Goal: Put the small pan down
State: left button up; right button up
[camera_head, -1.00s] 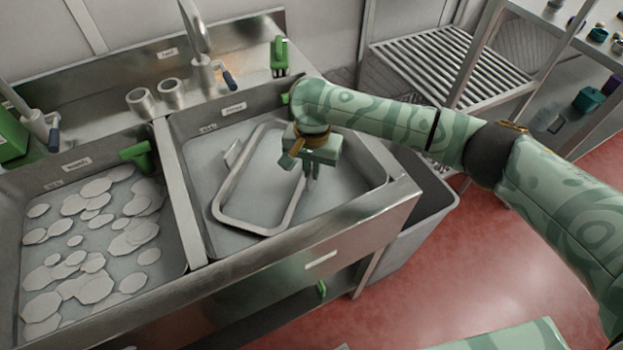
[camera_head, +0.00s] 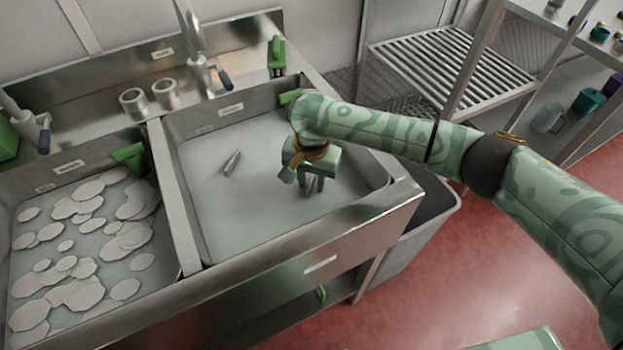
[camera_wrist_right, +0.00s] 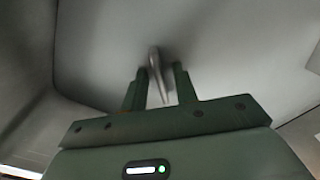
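My right gripper (camera_head: 312,188) points down into the right sink basin (camera_head: 250,205). In the right wrist view its two fingers (camera_wrist_right: 162,80) stand on either side of a narrow, tapered grey piece (camera_wrist_right: 157,72). I cannot tell whether both fingers grip it. A second short grey piece (camera_head: 231,162) shows in the basin to the left of the gripper. These pieces may be the pan's handles; the pan's rim and body do not show above the pale surface in the basin. My left gripper is not in view.
The left basin (camera_head: 20,290) holds many pale flat discs (camera_head: 88,230). A divider (camera_head: 175,200) separates the basins. Taps (camera_head: 200,70), two metal rings (camera_head: 133,102) and a green clip (camera_head: 277,55) are at the back. A slatted rack (camera_head: 455,65) and a grey bin (camera_head: 425,230) stand right.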

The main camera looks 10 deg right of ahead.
pick_arm(q)
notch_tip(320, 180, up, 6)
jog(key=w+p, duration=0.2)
jog(key=p, duration=0.4)
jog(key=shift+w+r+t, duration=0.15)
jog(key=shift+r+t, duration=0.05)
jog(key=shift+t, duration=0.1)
pick_arm(e)
notch_tip(320, 180, up, 12)
